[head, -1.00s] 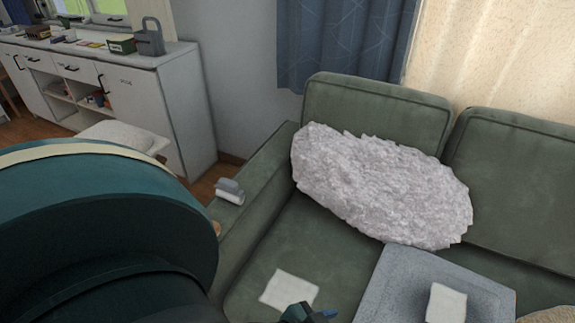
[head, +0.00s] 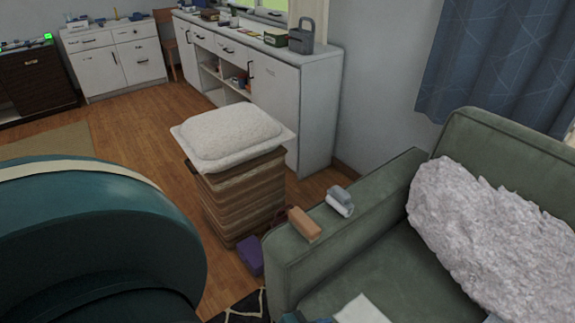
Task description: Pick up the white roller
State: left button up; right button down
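A small roller (head: 340,205), white below with a grey part on top, lies on the flat top of the green sofa's left armrest (head: 372,190). It sits just behind a brown-orange block (head: 303,224) on the same armrest, with a small gap between them. A small teal piece shows at the bottom edge, too cut off to identify. Neither gripper can be made out.
A striped woven stool (head: 240,195) with a white cushion (head: 228,133) stands left of the armrest. A purple object (head: 250,256) is on the floor by the sofa. A fluffy pale pillow (head: 490,225) and a white sheet (head: 362,310) lie on the seat. Wooden floor (head: 140,130) is open at left.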

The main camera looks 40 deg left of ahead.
aim_at(338, 199)
jog(key=u, duration=0.95)
jog(key=z, duration=1.55)
jog(key=u, duration=1.55)
jog(key=i+j, duration=0.35)
jog(key=j, duration=0.2)
jog(key=i+j+z, duration=0.15)
jog(key=z, duration=0.35)
jog(key=i+j+z, duration=0.1)
jog(key=j+z, duration=0.2)
jog(key=z, duration=0.15)
